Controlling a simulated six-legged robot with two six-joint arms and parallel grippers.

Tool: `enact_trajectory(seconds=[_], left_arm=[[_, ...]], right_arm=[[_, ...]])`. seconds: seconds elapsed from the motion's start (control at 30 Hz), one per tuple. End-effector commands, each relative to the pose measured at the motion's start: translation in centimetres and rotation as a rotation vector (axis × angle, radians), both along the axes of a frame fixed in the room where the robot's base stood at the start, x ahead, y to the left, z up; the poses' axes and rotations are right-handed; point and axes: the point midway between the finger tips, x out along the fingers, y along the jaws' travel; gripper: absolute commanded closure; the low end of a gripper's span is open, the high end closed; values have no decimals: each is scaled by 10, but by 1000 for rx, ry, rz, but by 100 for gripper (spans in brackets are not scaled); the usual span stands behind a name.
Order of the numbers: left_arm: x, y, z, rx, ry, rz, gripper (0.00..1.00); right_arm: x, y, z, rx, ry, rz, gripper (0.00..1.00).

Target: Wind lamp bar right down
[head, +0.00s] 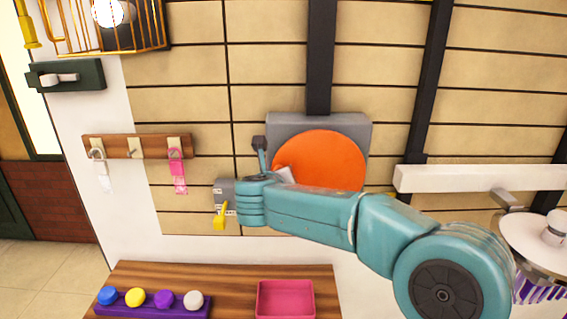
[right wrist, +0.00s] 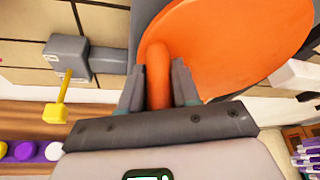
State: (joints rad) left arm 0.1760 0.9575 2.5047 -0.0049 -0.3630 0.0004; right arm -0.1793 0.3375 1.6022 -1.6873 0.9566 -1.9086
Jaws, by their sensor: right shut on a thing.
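An orange disc (head: 325,158) is mounted on a grey wall plate (head: 288,122). The disc also shows in the right wrist view (right wrist: 225,40), with an orange handle (right wrist: 157,75) standing out from it. My right gripper (right wrist: 157,88) is shut around this handle, one finger on each side. In the head view my teal right arm reaches in from the right and covers the disc's lower edge; the grip itself is hidden there. I cannot pick out the lamp bar for certain. A gold cage with a lit bulb (head: 108,13) is at the top left. My left gripper is out of view.
A grey box with a yellow lever (head: 221,213) is on the wall left of the disc. A hook rail (head: 125,146) hangs further left. Below, a wooden table (head: 235,277) carries a pink tray (head: 285,283) and a purple holder (head: 150,307) with several coloured knobs.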

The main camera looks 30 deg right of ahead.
Motion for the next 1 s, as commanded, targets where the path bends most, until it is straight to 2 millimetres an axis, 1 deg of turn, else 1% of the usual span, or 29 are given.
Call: enact_trajectory(seconds=[0.03, 0.2, 0.6, 0.8, 1.0], left_arm=[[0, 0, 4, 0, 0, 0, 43], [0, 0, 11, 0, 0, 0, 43], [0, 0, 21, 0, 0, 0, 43], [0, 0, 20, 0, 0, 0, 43], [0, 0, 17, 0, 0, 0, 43]], right_arm=[[1, 1, -6, -37, 30, 0, 100], [1, 2, -21, -175, 115, 0, 100], [-2, -3, -55, -470, 294, -1, 100], [-4, -7, -67, -547, 339, -1, 100], [-6, -10, -74, -551, 343, 0, 100]])
